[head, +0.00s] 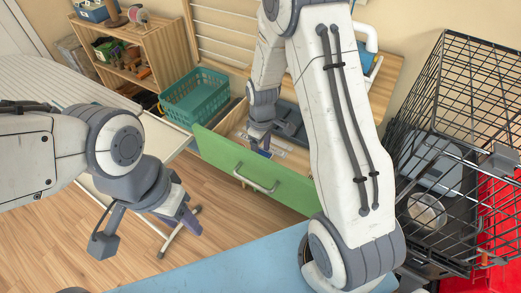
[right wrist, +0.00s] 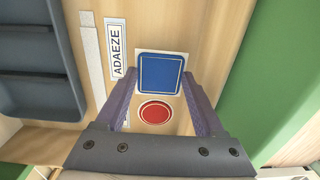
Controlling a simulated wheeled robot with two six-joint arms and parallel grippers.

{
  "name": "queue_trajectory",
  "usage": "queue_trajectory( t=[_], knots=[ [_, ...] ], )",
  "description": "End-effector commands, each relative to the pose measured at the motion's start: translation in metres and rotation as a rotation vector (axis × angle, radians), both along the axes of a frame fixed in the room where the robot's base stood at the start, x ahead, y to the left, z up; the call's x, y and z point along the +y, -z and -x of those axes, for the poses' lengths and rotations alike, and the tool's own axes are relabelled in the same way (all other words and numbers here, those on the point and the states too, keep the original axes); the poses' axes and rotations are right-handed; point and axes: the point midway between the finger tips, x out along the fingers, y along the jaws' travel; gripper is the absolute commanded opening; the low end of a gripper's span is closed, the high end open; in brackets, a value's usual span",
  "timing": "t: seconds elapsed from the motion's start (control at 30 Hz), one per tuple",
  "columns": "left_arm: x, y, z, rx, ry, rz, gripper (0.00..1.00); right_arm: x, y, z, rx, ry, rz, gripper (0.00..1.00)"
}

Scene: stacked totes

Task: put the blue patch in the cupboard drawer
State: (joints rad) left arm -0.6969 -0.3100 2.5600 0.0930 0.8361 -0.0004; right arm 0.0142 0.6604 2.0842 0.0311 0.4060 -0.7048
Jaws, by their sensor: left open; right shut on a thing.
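The blue patch (right wrist: 162,73) is a flat blue square with a pale border, seen between the fingertips of my right gripper (right wrist: 160,82) in the right wrist view. In the head view the patch (head: 265,153) shows as a small blue edge under my right gripper (head: 259,140), inside the open drawer with the green front (head: 250,172). My right gripper is shut on the patch, low over the drawer floor; whether the patch touches the floor I cannot tell. My left gripper (head: 146,228) is open and empty at the lower left, outside the drawer.
A red round patch (right wrist: 155,115) and a label reading ADAEZE (right wrist: 117,62) lie in the drawer. A dark tray (right wrist: 32,60) is beside them. A teal basket (head: 194,97) stands left of the drawer. A black wire cage (head: 455,130) is at right.

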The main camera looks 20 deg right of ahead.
Motion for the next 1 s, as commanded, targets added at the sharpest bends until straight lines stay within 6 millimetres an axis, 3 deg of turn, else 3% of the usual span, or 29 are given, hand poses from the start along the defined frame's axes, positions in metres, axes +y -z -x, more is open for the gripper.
queue_trajectory(
  t=[0.27,0.3,0.33,0.7,0.87,1.0],
  knots=[
    [0.000,0.004,0.000,0.000,0.000,0.000,0.50,0.000,0.006,0.000,-0.001,0.000,-0.001,0.20],
    [0.000,0.003,0.000,0.000,0.000,0.000,0.50,0.000,0.006,0.000,0.000,0.000,0.000,0.74],
    [0.000,0.003,0.000,0.000,0.000,0.000,0.50,0.000,0.006,0.000,0.000,0.000,0.000,0.83],
    [0.000,0.000,0.000,0.000,0.000,0.000,0.50,0.000,0.001,0.000,-0.001,0.000,0.000,0.83],
    [0.000,-0.004,0.000,0.000,0.000,0.000,0.50,0.000,-0.020,-0.002,-0.005,0.000,0.000,0.83],
    [0.000,-0.005,0.000,0.000,0.000,0.000,0.50,-0.001,-0.052,-0.002,-0.007,0.001,-0.001,0.83]
  ],
)
